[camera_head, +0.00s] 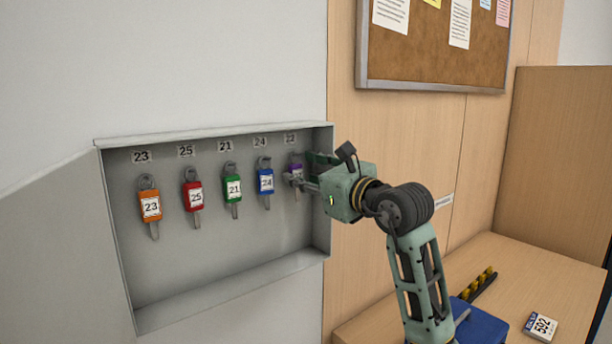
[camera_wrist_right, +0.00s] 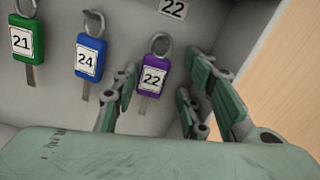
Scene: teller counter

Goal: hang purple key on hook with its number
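The purple key (camera_head: 297,167) is at the right end of the row in the grey key cabinet, below the label 22. In the right wrist view the purple key (camera_wrist_right: 153,81) shows a white tag reading 22 and hangs by its ring, upright, under the 22 label (camera_wrist_right: 173,8). The hook behind the ring is hard to make out. My right gripper (camera_head: 303,169) is at the cabinet's right side, its fingers open on either side of the key. The wrist view shows a gap on the right side of the key. My left gripper is out of view.
Orange key 23 (camera_head: 149,207), red key 25 (camera_head: 194,196), green key 21 (camera_head: 233,189) and blue key 24 (camera_head: 265,182) hang to the left under matching labels. The cabinet's right wall is close to my gripper. A desk (camera_head: 515,268) holds a blue box and a 592 card.

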